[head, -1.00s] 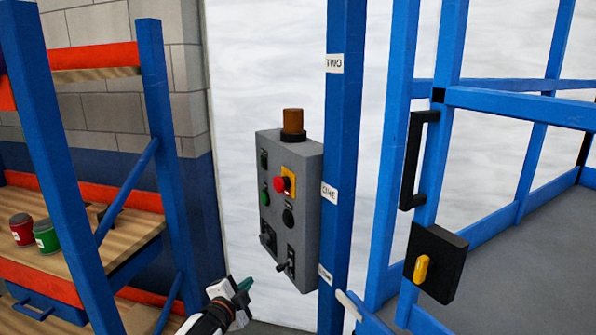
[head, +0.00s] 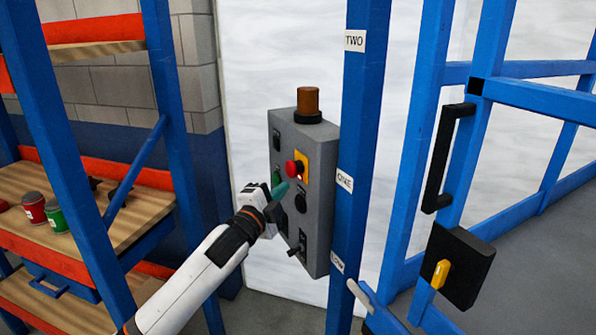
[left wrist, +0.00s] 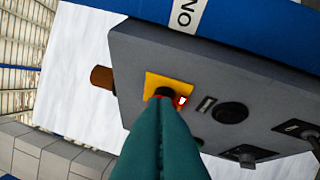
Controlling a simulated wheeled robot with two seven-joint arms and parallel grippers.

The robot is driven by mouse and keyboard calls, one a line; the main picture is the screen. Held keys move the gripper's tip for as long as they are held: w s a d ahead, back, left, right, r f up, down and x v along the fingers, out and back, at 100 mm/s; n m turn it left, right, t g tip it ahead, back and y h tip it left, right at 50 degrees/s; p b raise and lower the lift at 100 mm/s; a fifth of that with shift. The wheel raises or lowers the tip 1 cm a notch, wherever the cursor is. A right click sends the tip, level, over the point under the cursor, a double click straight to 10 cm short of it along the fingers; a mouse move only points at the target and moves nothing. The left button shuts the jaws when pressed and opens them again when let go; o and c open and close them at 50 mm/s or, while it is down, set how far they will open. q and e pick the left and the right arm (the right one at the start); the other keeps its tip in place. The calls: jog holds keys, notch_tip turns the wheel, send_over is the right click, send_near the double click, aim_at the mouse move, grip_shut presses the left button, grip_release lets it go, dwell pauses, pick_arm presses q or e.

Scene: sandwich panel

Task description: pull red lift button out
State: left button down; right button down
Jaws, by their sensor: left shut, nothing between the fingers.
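The red lift button (head: 291,169) stands out from a yellow plate (head: 302,165) on the grey control box (head: 316,215). My left gripper (head: 280,190) is shut and empty, its green fingertips just below and in front of the button in the head view. In the left wrist view the shut green fingers (left wrist: 160,125) point at the yellow plate (left wrist: 163,84) and hide most of the red button (left wrist: 181,101). I cannot tell whether the tips touch it. My right gripper is not in view.
The box, topped by a brown beacon (head: 308,101), is beside a blue post (head: 358,150). Other controls, including a black knob (left wrist: 230,112), surround the button. A shelf rack with cans (head: 53,215) stands left; a blue gate with a black handle (head: 441,160) stands right.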

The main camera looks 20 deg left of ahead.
aim_at(305, 165)
pick_arm(q)
jog(key=p+x, duration=0.2)
jog(key=x, duration=0.6)
jog(key=shift+w+d+r, duration=0.1)
jog(key=shift+w, duration=0.2)
